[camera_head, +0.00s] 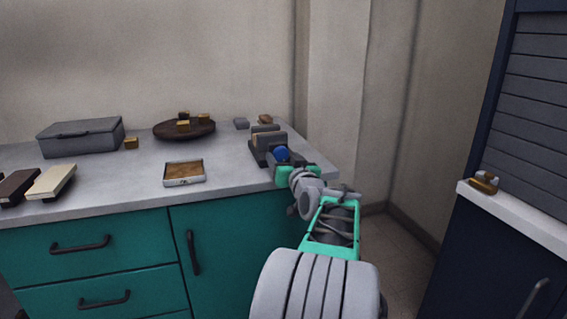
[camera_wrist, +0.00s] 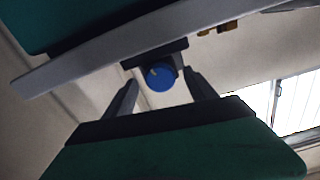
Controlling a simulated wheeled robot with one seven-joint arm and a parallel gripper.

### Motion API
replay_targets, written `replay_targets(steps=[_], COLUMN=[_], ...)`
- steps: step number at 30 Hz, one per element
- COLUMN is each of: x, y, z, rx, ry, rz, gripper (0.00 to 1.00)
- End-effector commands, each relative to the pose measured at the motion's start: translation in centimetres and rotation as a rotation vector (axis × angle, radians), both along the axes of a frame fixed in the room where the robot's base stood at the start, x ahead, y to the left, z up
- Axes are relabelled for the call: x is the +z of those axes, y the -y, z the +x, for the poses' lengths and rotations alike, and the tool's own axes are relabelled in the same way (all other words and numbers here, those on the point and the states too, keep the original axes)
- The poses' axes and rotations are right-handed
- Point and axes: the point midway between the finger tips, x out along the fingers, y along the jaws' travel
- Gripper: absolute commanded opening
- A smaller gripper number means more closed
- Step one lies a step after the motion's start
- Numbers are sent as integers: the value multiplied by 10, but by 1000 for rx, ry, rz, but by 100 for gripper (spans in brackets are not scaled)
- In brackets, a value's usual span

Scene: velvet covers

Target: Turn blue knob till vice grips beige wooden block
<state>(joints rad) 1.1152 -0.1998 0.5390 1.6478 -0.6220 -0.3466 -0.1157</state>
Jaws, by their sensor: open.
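The dark grey vice (camera_head: 257,152) stands near the right end of the counter. The blue knob (camera_head: 281,154) is on the vice's near side. In the wrist view the blue knob (camera_wrist: 160,77) is ahead, with a pale mark near its upper edge. My gripper (camera_wrist: 161,82) is open, with one finger to each side of the knob and visible gaps. In the head view my wrist hides the fingers.
The grey counter (camera_head: 120,189) holds a grey lidded box (camera_head: 82,138), a round brown tray (camera_head: 170,131) with small gold blocks, a small square tray (camera_head: 184,180) and two flat blocks at left. A dark blue cabinet (camera_head: 480,245) stands at right.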

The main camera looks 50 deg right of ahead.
Motion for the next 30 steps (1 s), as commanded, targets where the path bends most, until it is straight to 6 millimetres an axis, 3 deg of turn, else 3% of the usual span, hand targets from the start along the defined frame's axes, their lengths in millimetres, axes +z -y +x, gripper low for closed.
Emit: replay_targets(steps=[10, 30], x=[0, -1], y=[5, 5], z=[8, 7], rx=[-1, -1], ry=[-1, -2], rz=[1, 1], gripper=[64, 9])
